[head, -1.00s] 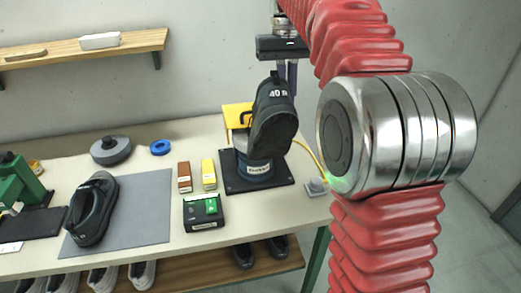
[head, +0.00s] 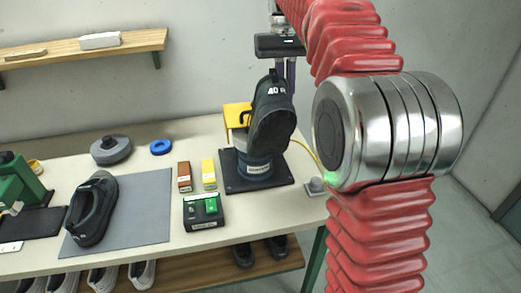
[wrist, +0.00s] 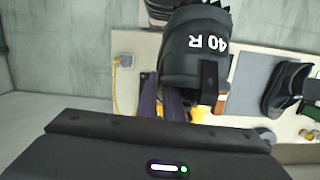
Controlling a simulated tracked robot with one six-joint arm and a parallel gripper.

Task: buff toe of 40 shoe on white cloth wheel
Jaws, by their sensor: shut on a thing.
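The black 40 R shoe (head: 272,118) hangs heel up and toe down over the buffing machine (head: 257,168). It also shows in the wrist view (wrist: 195,60), where its white 40 R mark is readable. My gripper (head: 285,78) is shut on the shoe near its heel, with purple fingers, also in the wrist view (wrist: 165,103). The toe overlaps the top of the machine; I cannot tell whether it touches a wheel. The white cloth wheel is mostly hidden behind the shoe. A yellow guard (head: 235,113) shows behind.
Another black shoe (head: 92,208) lies on a grey mat (head: 145,205) at left. A brown block (head: 184,177), a yellow block (head: 208,174) and a black box with a green button (head: 203,212) stand before the machine. A blue ring (head: 160,147) lies behind them.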

